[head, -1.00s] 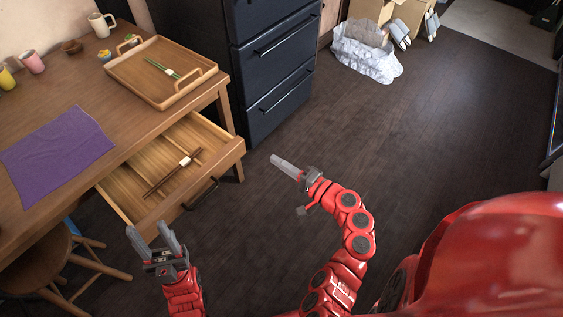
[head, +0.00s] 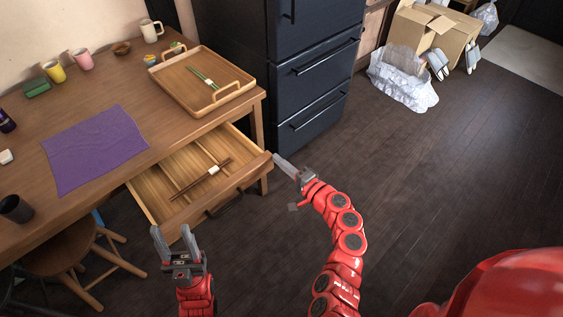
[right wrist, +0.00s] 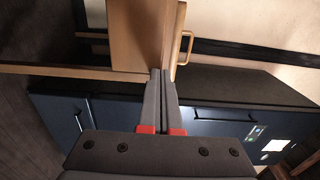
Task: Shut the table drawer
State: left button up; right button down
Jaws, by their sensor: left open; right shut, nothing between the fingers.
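The table drawer (head: 166,190) is pulled out from the wooden table (head: 52,205), with its dark handle (head: 225,203) on the front panel. Chopsticks with a white band (head: 213,170) lie inside it. My right gripper (head: 277,158) is shut and empty, its tips close to the drawer front's right end; I cannot tell whether they touch it. In the right wrist view the closed fingers (right wrist: 163,74) overlap the edge of a light wooden panel (right wrist: 140,35). My left gripper (head: 172,234) is open and empty, in front of the drawer's left front corner in the picture.
A wooden tray (head: 175,83) with chopsticks, a purple cloth (head: 90,150) and several cups stand on the table. A dark blue cabinet (head: 310,80) stands behind the drawer. A stool (head: 60,255) is at lower left. The floor to the right (head: 450,180) is clear.

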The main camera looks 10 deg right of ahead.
jog(key=b+x, duration=1.3)
jog(key=x, duration=0.6)
jog(key=shift+w+a, duration=0.25)
jog(key=shift+w, duration=0.05)
